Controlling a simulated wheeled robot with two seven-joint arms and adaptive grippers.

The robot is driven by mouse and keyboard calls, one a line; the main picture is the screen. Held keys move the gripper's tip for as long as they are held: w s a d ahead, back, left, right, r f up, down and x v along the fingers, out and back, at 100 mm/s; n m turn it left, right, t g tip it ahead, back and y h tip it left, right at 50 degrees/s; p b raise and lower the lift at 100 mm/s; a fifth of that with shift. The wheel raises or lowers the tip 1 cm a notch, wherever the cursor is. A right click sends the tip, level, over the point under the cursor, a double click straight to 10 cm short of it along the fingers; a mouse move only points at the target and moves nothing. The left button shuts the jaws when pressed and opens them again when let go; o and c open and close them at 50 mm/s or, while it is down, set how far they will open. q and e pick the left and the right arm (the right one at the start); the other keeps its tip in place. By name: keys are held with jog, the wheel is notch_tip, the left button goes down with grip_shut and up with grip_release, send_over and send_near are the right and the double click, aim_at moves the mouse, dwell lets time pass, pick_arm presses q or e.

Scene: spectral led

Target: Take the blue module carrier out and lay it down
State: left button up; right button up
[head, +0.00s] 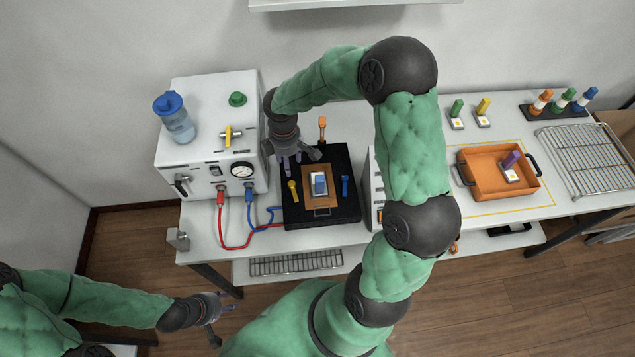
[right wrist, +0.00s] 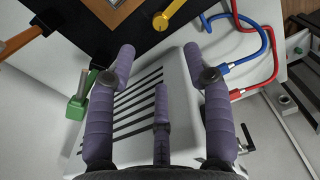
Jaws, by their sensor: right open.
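The blue module carrier (head: 320,184), a white block with a blue grip, sits upright on a brown plate in the middle of the black fixture (head: 345,165). It does not show in the right wrist view. My right gripper (head: 293,162) is open and empty beside the white machine, above the fixture's back left corner. Its spread purple fingers show in the right wrist view (right wrist: 165,75), over a slotted grey-white face. My left gripper (head: 223,318) is at the lower left, off the table's front edge, with its fingers apart and empty.
A yellow lever (head: 293,190) and a blue lever (head: 345,186) flank the carrier; an orange lever (head: 322,128) stands behind. Red and blue cables (head: 235,240) run left of the fixture. An orange tray (head: 490,188) holds a purple-gripped module (head: 510,166); a wire rack (head: 590,155) lies farther right.

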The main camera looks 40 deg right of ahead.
notch_tip(320, 180, up, 4)
jog(key=n+p, duration=0.1)
jog(key=p, duration=0.2)
send_over(320, 178)
jog(key=shift+f+b, duration=0.3)
jog(key=shift+f, duration=0.05)
notch_tip(320, 178, down, 10)
jog(key=shift+r+b, duration=0.1)
jog(key=shift+b, duration=0.7)
grip_shut()
grip_release()
notch_tip(320, 178, up, 11)
jog(key=p, duration=0.1)
jog(key=shift+p, duration=0.4)
